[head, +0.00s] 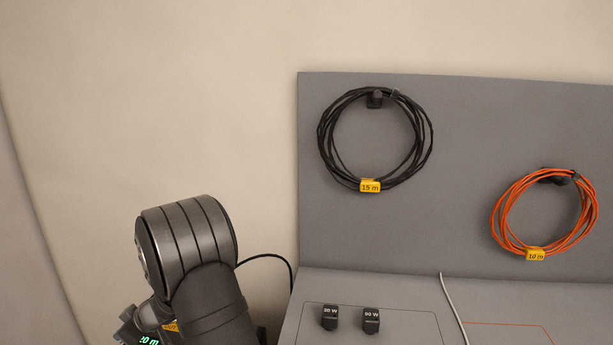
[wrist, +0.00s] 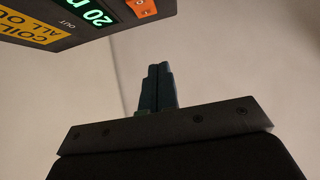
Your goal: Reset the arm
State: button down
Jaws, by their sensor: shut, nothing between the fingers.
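My gripper (wrist: 158,88) shows in the wrist view, its two dark fingers together with nothing between them. Behind it is only plain beige backdrop. In the head view my arm is folded at the lower left, and the gripper itself is not visible there.
A grey panel holds a black cable coil (head: 325,137) tagged 15 m and an orange coil (head: 497,222) tagged 10 m. Two black blocks (head: 329,318) (head: 371,321), marked in W, stand on the grey surface (head: 400,290) below. A device with a green display (wrist: 97,17) is close to my gripper, upper left.

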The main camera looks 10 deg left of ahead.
jog(key=d+f+v, duration=0.1)
jog(key=v, duration=1)
jog(key=d+f+n+h, duration=0.1)
jog(key=n, duration=0.1)
jog(key=w+d+f+n+h, duration=0.1)
jog(key=n+h, duration=0.1)
jog(key=n, duration=0.1)
jog(key=d+f+n+g+h, duration=0.1)
jog(key=n+h, duration=0.1)
jog(key=n, duration=0.1)
jog(key=shift+w+d+f, duration=0.1)
jog(key=shift+w+f, duration=0.15)
jog(key=shift+w, duration=0.05)
jog(key=w+d+n+h, duration=0.1)
jog(key=w+n, duration=0.1)
jog(key=w+d+n+t+h, duration=0.1)
jog(key=shift+w+d+f+h, duration=0.15)
jog(key=shift+d+f+h, duration=0.15)
jog(key=shift+d, duration=0.05)
jog(key=shift+w+d+r+n+t+h, duration=0.15)
jog(key=shift+w+d+n+t+h, duration=0.3)
jog(key=shift+w, duration=0.35)
jog(key=shift+w+d+r+n+t+h, duration=0.2)
jog(key=shift+w+d+n+h, duration=0.2)
jog(key=shift+w+d+n, duration=0.25)
jog(key=shift+w+d+r+n+t+h, duration=0.1)
jog(key=shift+w+d+n+t+h, duration=0.3)
jog(key=shift+w, duration=0.5)
jog(key=shift+a, duration=0.1)
